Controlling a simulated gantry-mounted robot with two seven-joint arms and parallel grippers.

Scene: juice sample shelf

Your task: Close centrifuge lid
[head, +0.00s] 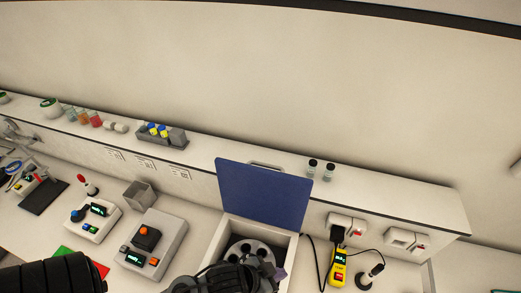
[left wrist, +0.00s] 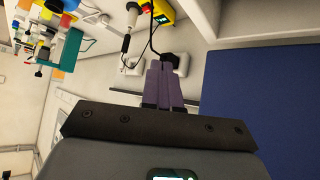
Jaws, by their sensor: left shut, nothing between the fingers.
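The centrifuge (head: 219,240) is a white box at the bottom centre of the head view, with a dark round rotor (head: 247,247) inside. Its blue lid (head: 263,193) stands open, upright at the back of the box. In the left wrist view the lid (left wrist: 265,95) fills the right side. My left gripper (head: 280,272) is at the front right of the open box, in front of the lid and partly hiding the rotor. Its purple fingers (left wrist: 160,80) are together and empty, apart from the lid in the left wrist view. My right gripper is not in view.
A shelf behind holds a vial rack (head: 165,136) and two dark-capped vials (head: 312,167). Wall sockets (head: 346,225) sit below the shelf.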

